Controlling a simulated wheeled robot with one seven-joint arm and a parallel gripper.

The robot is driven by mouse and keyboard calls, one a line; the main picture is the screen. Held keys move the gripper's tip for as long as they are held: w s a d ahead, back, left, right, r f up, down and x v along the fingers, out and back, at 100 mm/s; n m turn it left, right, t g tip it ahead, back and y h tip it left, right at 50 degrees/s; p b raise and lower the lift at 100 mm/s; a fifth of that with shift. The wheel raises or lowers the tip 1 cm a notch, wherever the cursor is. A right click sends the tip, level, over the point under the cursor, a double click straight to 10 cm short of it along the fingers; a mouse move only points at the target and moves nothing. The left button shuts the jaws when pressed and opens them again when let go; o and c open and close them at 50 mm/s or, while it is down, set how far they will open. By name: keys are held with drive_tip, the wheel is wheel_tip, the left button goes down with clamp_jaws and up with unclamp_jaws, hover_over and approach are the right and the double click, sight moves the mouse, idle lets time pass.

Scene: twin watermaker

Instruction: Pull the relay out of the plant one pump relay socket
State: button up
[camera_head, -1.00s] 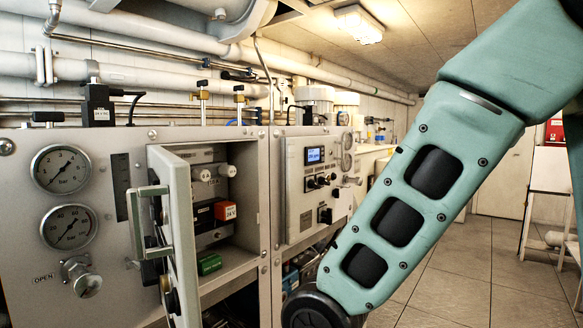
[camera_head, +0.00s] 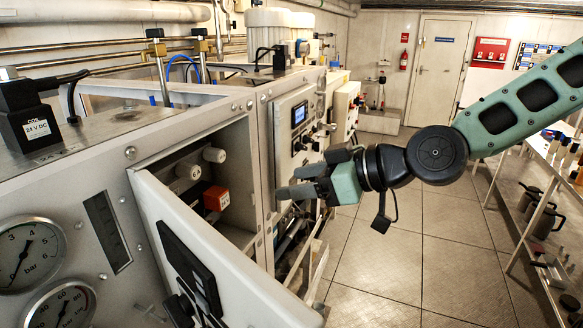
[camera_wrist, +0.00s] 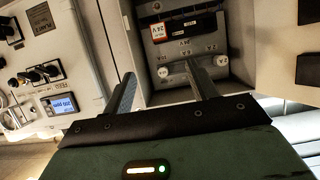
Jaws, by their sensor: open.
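The open compartment (camera_head: 238,150) in the grey cabinet holds an orange block (camera_head: 216,198), which looks like the relay. In the wrist view the block (camera_wrist: 159,33) shows a white label, upside down, and is seated among dark parts at the compartment's back. Its socket is mostly hidden. My gripper (camera_head: 289,181) is open and empty, to the right of the block in the head view and outside the compartment. In the wrist view its two fingers (camera_wrist: 160,84) point toward the compartment, with a clear gap between them and the block. Two white round knobs (camera_wrist: 163,72) sit near the fingertips.
The compartment's door (camera_head: 205,255) stands open on the near left. A panel with a blue display (camera_head: 299,114) adjoins the compartment on the right. Pressure gauges (camera_head: 30,252) are at far left. Floor (camera_head: 385,250) is clear at right, before a shelf (camera_head: 535,215).

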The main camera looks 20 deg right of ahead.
sight(224, 194)
drive_tip(key=p+x, duration=0.1)
drive_tip(key=x, duration=1.5)
drive_tip(key=shift+w+a+f+p, duration=0.3)
drive_tip(key=shift+w+a+f, duration=0.1)
drive_tip(key=shift+a, duration=0.05)
drive_tip(key=c, duration=1.2)
drive_tip(key=shift+s+d, duration=0.9)
drive_tip(key=shift+d, duration=0.25)
drive_tip(key=shift+s+d, duration=0.9)
drive_tip(key=shift+d, duration=0.25)
